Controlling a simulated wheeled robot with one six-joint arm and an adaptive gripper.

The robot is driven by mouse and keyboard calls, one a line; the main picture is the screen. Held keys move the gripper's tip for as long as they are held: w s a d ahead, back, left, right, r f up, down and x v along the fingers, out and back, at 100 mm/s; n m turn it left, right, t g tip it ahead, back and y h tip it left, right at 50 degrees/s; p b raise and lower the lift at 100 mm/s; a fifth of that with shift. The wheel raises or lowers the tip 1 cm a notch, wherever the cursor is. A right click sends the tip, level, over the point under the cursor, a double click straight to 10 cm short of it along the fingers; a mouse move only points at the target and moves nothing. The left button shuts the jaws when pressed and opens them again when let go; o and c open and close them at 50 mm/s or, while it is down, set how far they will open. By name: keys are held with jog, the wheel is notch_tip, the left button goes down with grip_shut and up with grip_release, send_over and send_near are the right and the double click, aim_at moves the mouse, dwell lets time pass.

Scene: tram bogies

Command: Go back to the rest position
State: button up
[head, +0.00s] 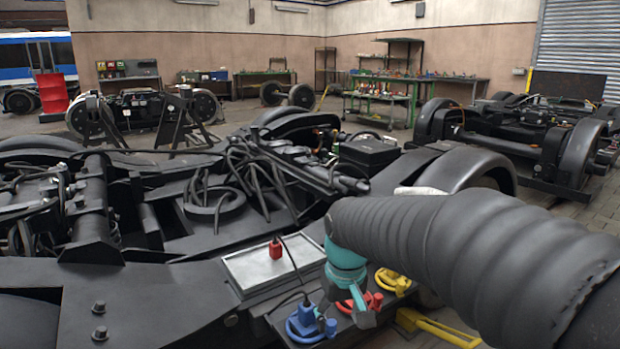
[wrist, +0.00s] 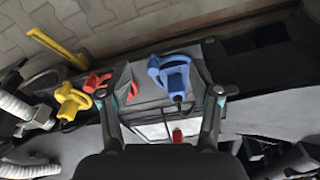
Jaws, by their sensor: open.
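My gripper (head: 358,308) hangs at the end of my black-sleeved arm, over the near edge of the bogie frame (head: 180,290). In the wrist view, its two fingers stand wide apart with nothing held between them (wrist: 160,93). Beyond the fingertips is a dark box with a blue handled connector (head: 308,323), a red one (head: 372,299) and a yellow one (head: 393,281). In the head view, the gripper partly covers the red connector.
A yellow bar (head: 440,328) sticks out low on the right, below my arm. Black cables and pipes (head: 240,170) cover the bogie's middle. Another bogie (head: 520,140) stands at the back right, and a wheelset on stands (head: 150,115) at the back left. Paved floor lies between them.

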jog(key=s+d+r+m+t, duration=0.1)
jog(key=s+d+r+t, duration=0.1)
jog(key=s+d, duration=0.3)
jog(key=s+d+r+m+t, duration=0.2)
jog(key=s+d, duration=0.3)
jog(key=s, duration=0.7)
jog(key=shift+s+p, duration=0.35)
jog(key=shift+p, duration=0.05)
